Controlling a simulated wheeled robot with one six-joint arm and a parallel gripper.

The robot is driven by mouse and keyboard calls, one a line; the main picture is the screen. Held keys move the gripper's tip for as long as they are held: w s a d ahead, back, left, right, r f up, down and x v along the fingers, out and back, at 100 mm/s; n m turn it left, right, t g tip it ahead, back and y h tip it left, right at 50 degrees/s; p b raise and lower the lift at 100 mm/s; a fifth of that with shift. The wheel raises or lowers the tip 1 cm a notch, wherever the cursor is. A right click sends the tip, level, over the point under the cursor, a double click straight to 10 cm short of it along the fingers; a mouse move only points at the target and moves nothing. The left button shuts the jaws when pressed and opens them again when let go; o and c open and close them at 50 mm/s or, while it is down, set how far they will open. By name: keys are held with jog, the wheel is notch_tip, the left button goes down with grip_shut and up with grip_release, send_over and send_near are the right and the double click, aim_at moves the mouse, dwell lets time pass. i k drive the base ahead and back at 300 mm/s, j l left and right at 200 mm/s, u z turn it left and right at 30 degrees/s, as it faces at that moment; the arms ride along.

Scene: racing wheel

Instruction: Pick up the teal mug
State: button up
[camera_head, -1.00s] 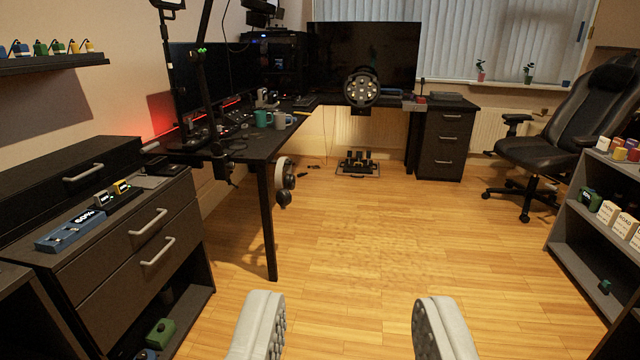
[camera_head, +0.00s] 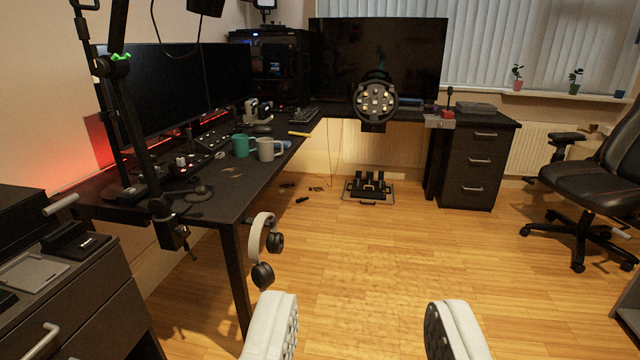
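The teal mug (camera_head: 241,145) stands upright on the black L-shaped desk (camera_head: 225,190), near the desk's right edge. A grey-white mug (camera_head: 268,149) stands just right of it, handle to the right, and may partly cover the teal mug's right side. My gripper (camera_head: 360,335) shows at the bottom of the view with its two pale fingers wide apart and nothing between them. It is well short of the desk, over the wooden floor, and the mug lies ahead of it and to the left.
Headphones (camera_head: 263,245) hang at the desk's front edge. A microphone arm (camera_head: 135,130) rises at the left of the desk. A dark drawer cabinet (camera_head: 85,310) stands at lower left. Pedals (camera_head: 368,187) and an office chair (camera_head: 595,180) are farther off. The middle floor is clear.

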aim_at(240, 142)
jog(key=i, duration=1.65)
jog(key=i+l+u, duration=0.1)
jog(key=i+u, duration=0.2)
jog(key=i, duration=0.2)
jog(key=i+l+u, duration=0.3)
jog(key=i, duration=0.2)
jog(key=i+l+u, duration=0.3)
jog(key=i, duration=0.15)
jog(key=i+j, duration=0.05)
jog(key=j, duration=0.05)
